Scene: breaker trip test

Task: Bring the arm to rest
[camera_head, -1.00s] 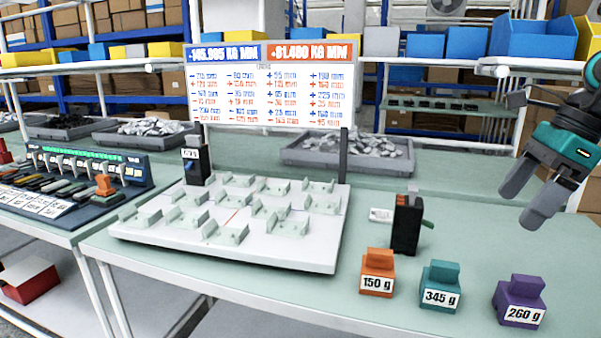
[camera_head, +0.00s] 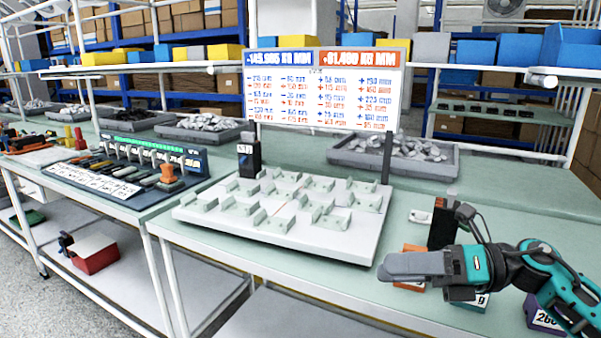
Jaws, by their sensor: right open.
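My right gripper (camera_head: 395,268) reaches in from the right, low over the front right of the green table (camera_head: 480,215). Its grey fingers point left, seen nearly side-on, and nothing shows between them. It hides much of the orange weight (camera_head: 410,286) and most of the teal weight (camera_head: 481,300). The purple weight (camera_head: 545,316) is partly behind my arm. A black breaker-like block (camera_head: 440,225) stands behind the gripper, its lower part covered. I cannot tell whether the gripper touches any of these. My left gripper is not in view.
A white board (camera_head: 335,245) with several pale holders fills the table's middle, left of my gripper. A black block (camera_head: 249,158) stands at its back corner, before a sign panel (camera_head: 325,95). Grey trays (camera_head: 345,155) lie behind. A second table with a breaker rack (camera_head: 150,155) stands left.

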